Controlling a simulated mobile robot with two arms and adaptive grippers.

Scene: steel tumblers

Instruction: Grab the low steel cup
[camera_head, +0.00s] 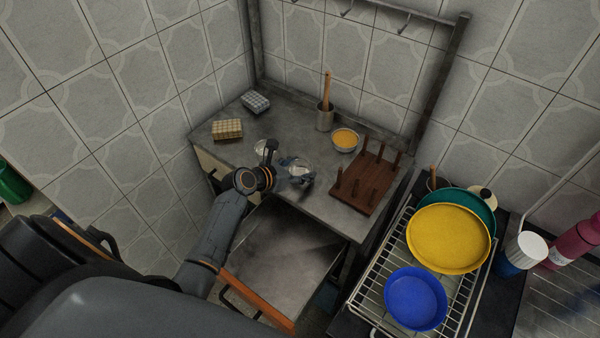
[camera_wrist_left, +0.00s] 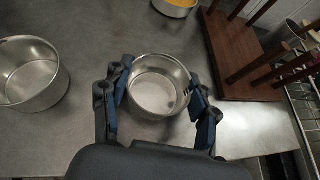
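A low steel cup (camera_head: 301,167) stands upright on the grey counter. In the left wrist view the low steel cup (camera_wrist_left: 158,90) is seen from above, empty, between the fingers of my left gripper (camera_wrist_left: 160,85). In the head view my left gripper (camera_head: 284,165) reaches the cup from the left and hides part of it. The fingers are spread wide, one on each side of the cup, close to its wall; I cannot tell whether they touch it. My right gripper is in neither view.
A second steel cup (camera_wrist_left: 30,75) stands to the left. A bowl with yellow contents (camera_head: 345,139), a steel holder with a wooden utensil (camera_head: 324,119) and a brown pegged rack (camera_head: 366,186) stand behind and right. A checked block (camera_head: 227,130) lies left.

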